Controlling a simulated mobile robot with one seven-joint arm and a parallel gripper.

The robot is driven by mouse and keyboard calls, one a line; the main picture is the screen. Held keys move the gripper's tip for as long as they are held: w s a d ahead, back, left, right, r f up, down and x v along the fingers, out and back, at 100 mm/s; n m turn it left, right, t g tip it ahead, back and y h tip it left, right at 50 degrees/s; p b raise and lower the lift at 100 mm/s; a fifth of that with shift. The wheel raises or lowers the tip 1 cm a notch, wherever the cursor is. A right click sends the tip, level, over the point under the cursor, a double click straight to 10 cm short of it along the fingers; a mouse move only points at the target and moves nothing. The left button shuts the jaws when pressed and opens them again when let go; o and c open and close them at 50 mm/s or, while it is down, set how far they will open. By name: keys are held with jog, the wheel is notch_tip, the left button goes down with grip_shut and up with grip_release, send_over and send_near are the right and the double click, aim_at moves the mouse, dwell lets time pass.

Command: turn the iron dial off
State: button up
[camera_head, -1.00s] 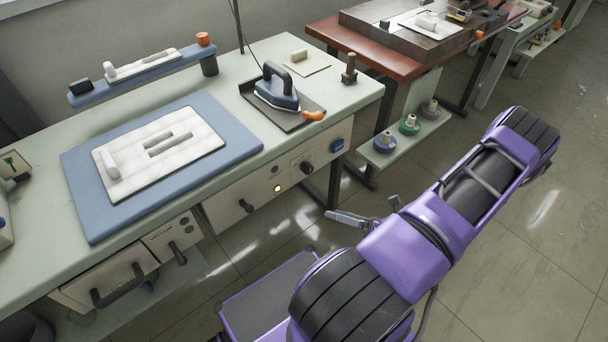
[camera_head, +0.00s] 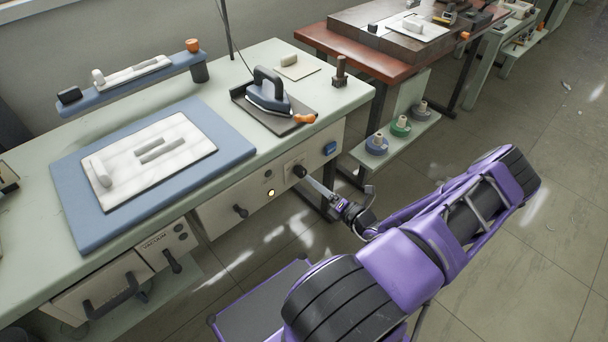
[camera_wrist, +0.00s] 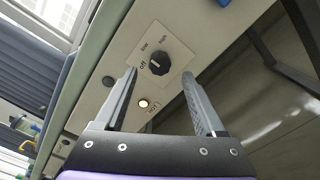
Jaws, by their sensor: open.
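The iron dial is a black knob (camera_wrist: 157,64) on a pale plate printed "off" and other settings, on the front panel of the ironing table. In the head view the dial (camera_head: 299,171) sits right of the lit lamp. Its pointer direction is too small to tell. My gripper (camera_wrist: 160,74) is open, its two fingers on either side of the dial in the wrist view, with nothing between them. In the head view my gripper (camera_head: 318,187) is just in front of the panel, near the dial. I cannot tell whether a finger touches it.
A lit lamp (camera_wrist: 143,103) glows near the dial. A blue switch (camera_head: 330,148) lies to its right, a black knob (camera_head: 240,210) to its left. The iron (camera_head: 269,92) stands on a dark rest on the tabletop above. A shelf with spools (camera_head: 400,127) is at right.

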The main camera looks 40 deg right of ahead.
aim_at(304, 174)
jog(key=w, duration=0.6)
jog(key=shift+a, duration=0.25)
grip_shut()
